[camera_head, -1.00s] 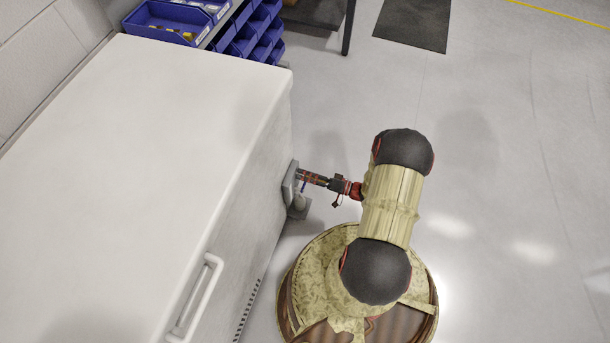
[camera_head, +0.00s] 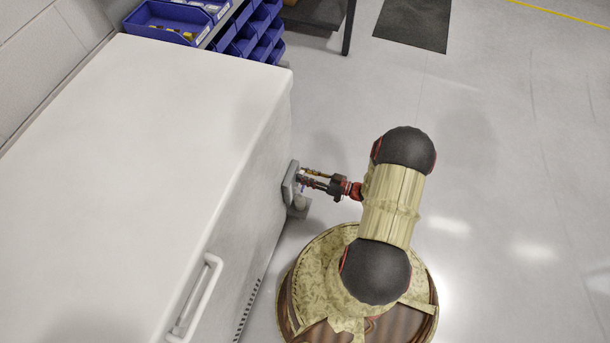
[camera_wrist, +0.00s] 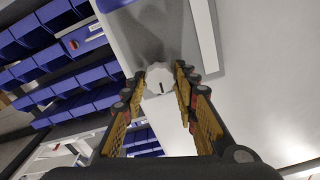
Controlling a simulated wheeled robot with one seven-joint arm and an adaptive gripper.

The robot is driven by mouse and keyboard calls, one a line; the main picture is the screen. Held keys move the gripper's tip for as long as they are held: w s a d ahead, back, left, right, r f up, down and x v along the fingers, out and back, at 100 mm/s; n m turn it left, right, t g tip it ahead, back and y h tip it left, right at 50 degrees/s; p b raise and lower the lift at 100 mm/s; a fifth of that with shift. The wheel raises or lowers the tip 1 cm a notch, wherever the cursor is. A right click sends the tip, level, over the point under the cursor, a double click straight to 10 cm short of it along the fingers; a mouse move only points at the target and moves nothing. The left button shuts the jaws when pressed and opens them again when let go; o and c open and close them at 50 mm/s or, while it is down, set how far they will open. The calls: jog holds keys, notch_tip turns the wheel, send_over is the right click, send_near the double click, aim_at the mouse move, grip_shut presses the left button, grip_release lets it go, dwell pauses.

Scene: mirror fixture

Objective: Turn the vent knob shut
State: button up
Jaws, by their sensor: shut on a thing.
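The vent knob (camera_wrist: 160,72) is a round white knob with a dark pointer mark; it sits between my fingertips in the wrist view. My gripper (camera_head: 304,178) reaches left to a grey plate (camera_head: 289,186) on the side of a white cabinet (camera_head: 130,150). It also shows in the wrist view (camera_wrist: 160,82), with one finger on each side of the knob, shut on it. In the head view the knob is too small and hidden to make out clearly.
A white handle (camera_head: 200,295) stands out from the cabinet's side, nearer the front. Blue bins (camera_head: 262,30) stand behind the cabinet, and a table leg (camera_head: 348,28) is at the back. The grey floor (camera_head: 520,170) to the right is clear.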

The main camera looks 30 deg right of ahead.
jog(key=shift+f, duration=0.1)
dwell(0.5)
jog(key=o, duration=1.1)
jog(key=shift+o, duration=0.3)
jog(key=v, duration=1.2)
